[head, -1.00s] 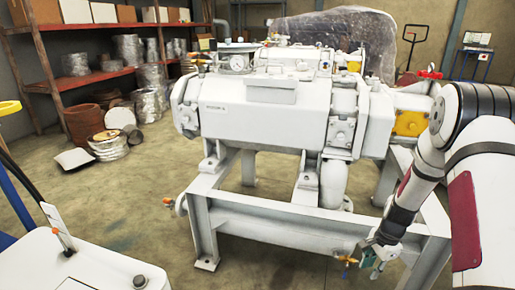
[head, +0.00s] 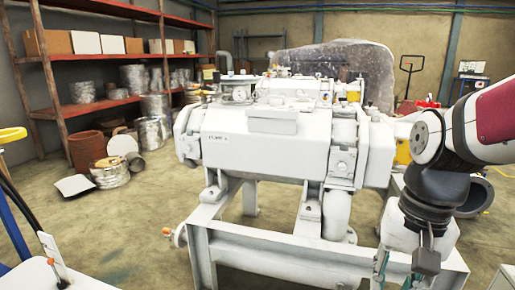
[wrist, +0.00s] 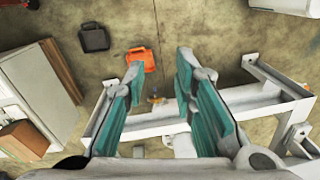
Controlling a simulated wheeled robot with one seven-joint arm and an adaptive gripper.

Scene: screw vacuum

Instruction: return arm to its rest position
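My arm (head: 432,140) is bent at the right of the head view, with its wrist hanging down in front of the right end of the vacuum pump's frame. My gripper (wrist: 160,70) points down in the wrist view. Its two teal-padded fingers are apart with nothing between them. In the head view, only bits of teal show near the bottom edge and the fingertips are hidden. The white screw vacuum pump (head: 260,145) stands on its white steel frame (head: 270,245), which also shows below the fingers in the wrist view (wrist: 262,103).
An orange case (wrist: 141,60) and a black case (wrist: 93,40) lie on the floor. Red shelves (head: 110,102) with boxes and metal rolls stand at the back left. A wrapped machine (head: 335,65) is behind the pump.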

